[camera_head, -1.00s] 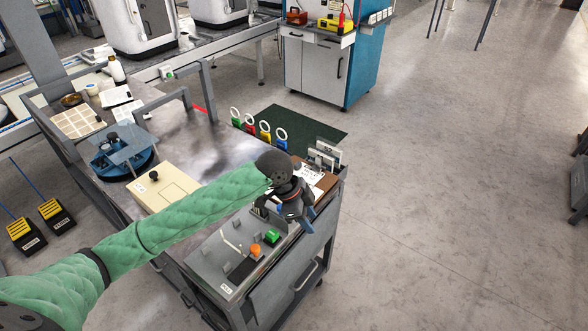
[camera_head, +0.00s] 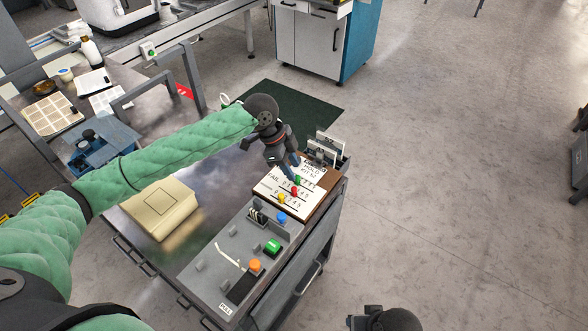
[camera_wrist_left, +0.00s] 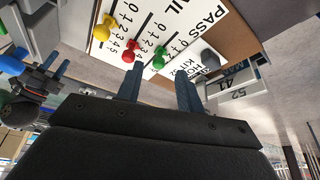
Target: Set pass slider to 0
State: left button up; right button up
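A white slider board (camera_head: 268,186) with a brown edge lies at the cart's right end. It carries green (camera_head: 297,180), red (camera_head: 295,192) and yellow (camera_head: 282,199) knobs. In the left wrist view the green knob (camera_wrist_left: 160,57) is on the scale beside the printed PASS; its exact number is unclear. My right gripper (camera_head: 357,321) is barely visible.
A grey panel (camera_head: 215,270) with blue, green and orange buttons lies in front of the board. A cream box (camera_head: 160,205) stands to its left. Upright card holders (camera_head: 325,148) stand close behind the board. Open floor lies to the right of the cart.

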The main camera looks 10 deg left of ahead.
pick_arm(q)
jog(key=shift+x, duration=0.85)
jog(key=shift+s+d+f, duration=0.1)
jog(key=shift+d+f, duration=0.1)
jog(key=shift+f, duration=0.15)
pick_arm(e)
jog(key=shift+s+d+r, duration=0.2)
jog(key=shift+d+r, duration=0.05)
jog(key=shift+d, duration=0.05)
pick_arm(q)
jog(key=shift+c, duration=0.5)
